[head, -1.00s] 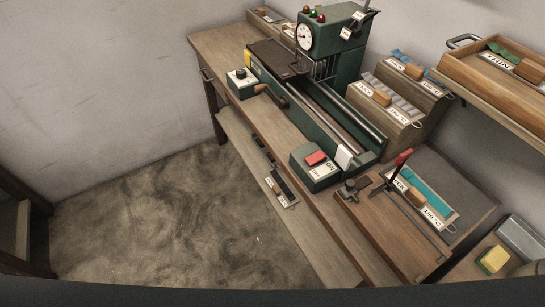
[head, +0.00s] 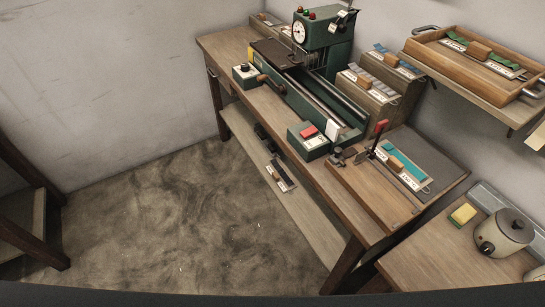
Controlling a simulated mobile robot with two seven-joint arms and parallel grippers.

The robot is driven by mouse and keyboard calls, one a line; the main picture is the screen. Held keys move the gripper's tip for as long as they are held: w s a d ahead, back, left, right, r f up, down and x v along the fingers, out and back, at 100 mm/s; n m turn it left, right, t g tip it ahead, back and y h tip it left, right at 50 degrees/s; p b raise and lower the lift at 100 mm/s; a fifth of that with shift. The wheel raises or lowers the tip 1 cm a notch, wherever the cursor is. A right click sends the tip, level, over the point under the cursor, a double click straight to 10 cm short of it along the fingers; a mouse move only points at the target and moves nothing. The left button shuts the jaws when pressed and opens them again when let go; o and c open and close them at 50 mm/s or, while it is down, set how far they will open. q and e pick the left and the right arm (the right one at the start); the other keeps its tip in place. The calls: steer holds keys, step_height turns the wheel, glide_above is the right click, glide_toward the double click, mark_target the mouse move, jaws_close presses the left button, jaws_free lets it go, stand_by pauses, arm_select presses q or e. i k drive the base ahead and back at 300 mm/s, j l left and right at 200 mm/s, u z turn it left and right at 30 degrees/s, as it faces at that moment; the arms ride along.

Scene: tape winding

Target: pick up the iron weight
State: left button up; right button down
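I cannot surely tell which thing is the iron weight. A small dark metal piece (head: 337,157) stands at the left corner of a wooden board (head: 372,196), beside a red-handled lever (head: 378,138). Dark items (head: 266,140) also lie on the lower shelf (head: 290,215) under the bench, near a small tray (head: 281,176). They are too small to make out. Neither of my grippers is in view.
A green machine (head: 325,45) with a dial stands on the bench. A red-buttoned box (head: 307,141) sits at its near end. A wooden tray (head: 480,60) is on the right wall shelf. A round pot (head: 503,232) and yellow sponge (head: 462,214) are on the right table. The floor (head: 180,220) at left is clear.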

mark_target(272, 148)
steer(key=z, duration=0.6)
steer(key=i+j+z, duration=0.1)
steer(key=z, duration=0.25)
steer(key=j+z, duration=0.35)
steer(key=i+j+z, duration=0.1)
steer(key=z, duration=0.25)
steer(key=j+z, duration=0.25)
steer(key=j, duration=0.15)
steer(key=j+z, duration=0.25)
steer(key=j, duration=0.2)
steer(key=j+z, duration=0.25)
steer(key=j, duration=0.65)
steer(key=k+j, duration=0.1)
steer(key=j, duration=1)
steer(key=k+j, duration=0.15)
steer(key=j, duration=0.4)
steer(key=z, duration=0.05)
